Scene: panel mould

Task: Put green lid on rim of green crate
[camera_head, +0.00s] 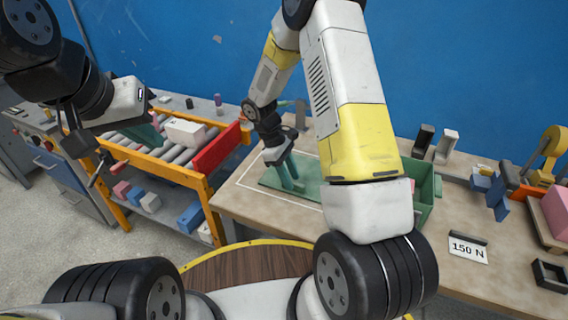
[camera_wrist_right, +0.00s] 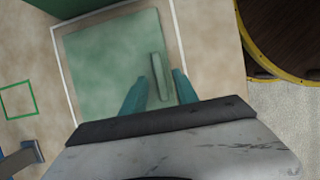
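The green lid (camera_head: 270,179) lies flat on the workbench inside a white outline; its raised bar handle (camera_wrist_right: 160,77) shows in the right wrist view. The green crate (camera_head: 427,187) stands to the right of the lid, partly hidden behind my right arm. My right gripper (camera_head: 287,184) is above the lid. In the right wrist view its teal fingers (camera_wrist_right: 161,75) are apart, one on each side of the handle; I see no grip on it. My left gripper (camera_head: 152,138) is far left, over the roller rack, its finger gap unclear.
The orange roller rack (camera_head: 165,171) holds a white box (camera_head: 185,132) and a red panel (camera_head: 216,150). Right of the crate are a 150 N sign (camera_head: 468,249), a yellow tool (camera_head: 548,150) and a black square frame (camera_head: 551,275). Bare bench lies in front of the lid.

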